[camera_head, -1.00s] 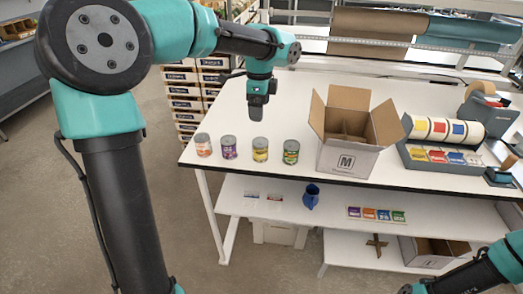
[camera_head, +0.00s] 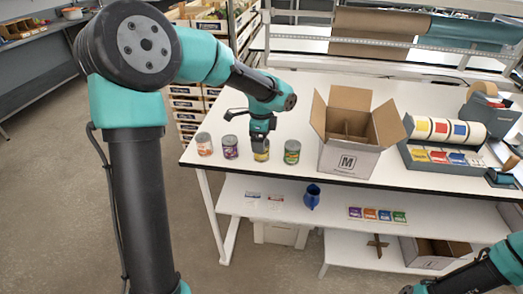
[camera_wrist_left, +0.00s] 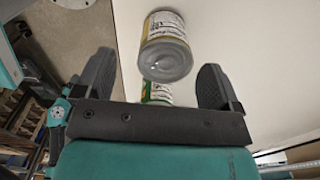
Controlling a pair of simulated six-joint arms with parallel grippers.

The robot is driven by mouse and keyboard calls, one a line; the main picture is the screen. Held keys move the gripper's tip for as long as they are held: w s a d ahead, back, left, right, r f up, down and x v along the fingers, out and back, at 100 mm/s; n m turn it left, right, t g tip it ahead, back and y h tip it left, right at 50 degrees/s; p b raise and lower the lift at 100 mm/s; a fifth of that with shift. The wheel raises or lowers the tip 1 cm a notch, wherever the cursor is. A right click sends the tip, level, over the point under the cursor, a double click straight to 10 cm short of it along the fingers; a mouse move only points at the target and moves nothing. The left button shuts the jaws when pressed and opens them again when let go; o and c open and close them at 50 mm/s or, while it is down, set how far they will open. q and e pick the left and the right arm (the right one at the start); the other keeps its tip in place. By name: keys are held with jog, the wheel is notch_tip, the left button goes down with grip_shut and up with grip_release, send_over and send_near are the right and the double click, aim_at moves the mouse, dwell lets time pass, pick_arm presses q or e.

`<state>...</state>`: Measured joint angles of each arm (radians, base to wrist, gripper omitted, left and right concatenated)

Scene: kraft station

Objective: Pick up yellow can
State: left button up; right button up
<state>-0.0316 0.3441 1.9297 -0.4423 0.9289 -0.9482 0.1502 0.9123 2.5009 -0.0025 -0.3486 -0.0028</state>
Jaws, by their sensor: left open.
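The yellow can (camera_head: 261,154) stands upright on the white table, third from the left in a row of cans. Its upper part is hidden behind my left gripper (camera_head: 261,140), which is just above it. In the left wrist view the yellow can (camera_wrist_left: 166,40) shows ahead of my left gripper (camera_wrist_left: 160,85), between its two spread fingers. The gripper is open and empty. A green-labelled can (camera_wrist_left: 156,93) shows beyond it. My right arm (camera_head: 480,275) shows at the lower right; its fingers are too unclear to judge.
An orange can (camera_head: 204,144) and a purple can (camera_head: 230,147) stand left of the yellow can, the green can (camera_head: 292,152) right of it. An open cardboard box (camera_head: 347,160) stands further right. The table's front edge is close to the cans.

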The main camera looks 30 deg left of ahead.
pick_arm(q)
jog(key=shift+w+f, duration=0.15)
jog(key=shift+f, duration=1.15)
jog(key=shift+w+f, duration=0.1)
jog(key=shift+f, duration=1.2)
jog(key=c, duration=1.1)
jog(key=shift+r, duration=0.1)
jog(key=shift+r, duration=1.6)
jog(key=shift+s+d+r, duration=0.2)
jog(key=shift+s, duration=0.05)
jog(key=s+d+r, duration=0.1)
jog(key=s+d, duration=0.7)
jog(key=s, duration=0.5)
jog(key=shift+r, duration=0.15)
